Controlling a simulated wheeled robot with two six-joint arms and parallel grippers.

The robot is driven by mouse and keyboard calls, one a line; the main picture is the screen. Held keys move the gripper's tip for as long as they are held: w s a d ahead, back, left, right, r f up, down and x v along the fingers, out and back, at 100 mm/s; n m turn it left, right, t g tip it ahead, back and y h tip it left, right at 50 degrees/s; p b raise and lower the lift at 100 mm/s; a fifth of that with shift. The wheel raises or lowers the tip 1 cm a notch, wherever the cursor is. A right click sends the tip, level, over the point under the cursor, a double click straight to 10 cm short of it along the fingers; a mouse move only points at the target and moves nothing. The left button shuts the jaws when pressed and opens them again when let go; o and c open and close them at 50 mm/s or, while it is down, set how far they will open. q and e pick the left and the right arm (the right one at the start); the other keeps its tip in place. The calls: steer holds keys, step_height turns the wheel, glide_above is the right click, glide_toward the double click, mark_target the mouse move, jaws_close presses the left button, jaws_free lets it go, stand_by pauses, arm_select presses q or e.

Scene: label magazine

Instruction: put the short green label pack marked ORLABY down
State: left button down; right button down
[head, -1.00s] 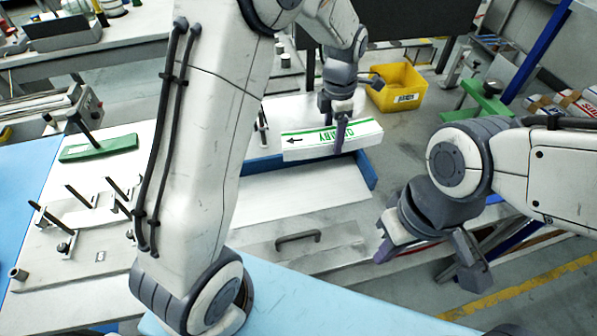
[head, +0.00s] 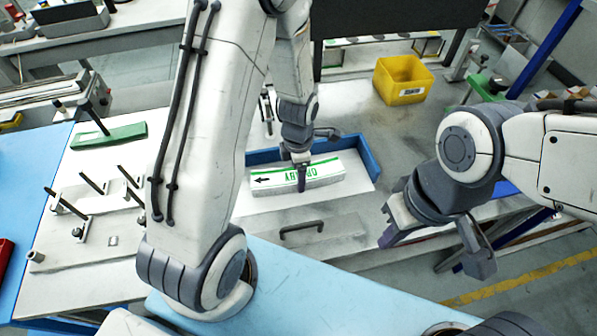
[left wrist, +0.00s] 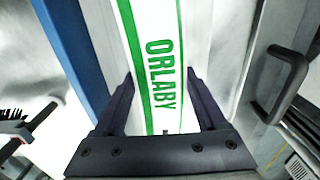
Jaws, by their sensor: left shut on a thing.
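The white label pack (head: 270,183) with green stripes and green ORLABY lettering shows in the head view, within the blue-walled tray (head: 362,160). Its black arrow points left. My left gripper (head: 301,182) comes down from above and is shut across the pack. In the left wrist view the two dark fingers (left wrist: 160,108) stand on either side of the pack (left wrist: 150,45), by the lettering. I cannot tell whether the pack touches the tray floor. My right gripper (head: 428,250) is at the right, apart from the pack, its fingers spread and nothing between them.
A grey panel with a dark handle (head: 301,228) lies in front of the tray; the handle also shows in the left wrist view (left wrist: 285,85). A yellow bin (head: 403,80) stands behind, right. A green block (head: 109,136) and metal clamps lie on the left.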

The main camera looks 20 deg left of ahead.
arm_select(q)
steer(key=shift+f, duration=0.2)
jaws_free()
steer(key=shift+f, duration=0.1)
step_height(320, 180, up, 12)
steer(key=b, duration=0.1)
steer(key=s+d+r+m, duration=0.2)
steer(key=s+d+m, duration=0.2)
steer(key=m, duration=0.6)
steer(key=s+d+r+m, duration=0.2)
steer(key=s+d+m, duration=0.2)
steer(key=s+m, duration=0.4)
steer(key=s+d+r+m+h, duration=0.1)
steer(key=s+d+m, duration=0.3)
steer(key=m, duration=1)
steer(key=shift+s+d+r, duration=0.3)
steer(key=shift+s+r, duration=0.5)
steer(key=shift+s, duration=0.25)
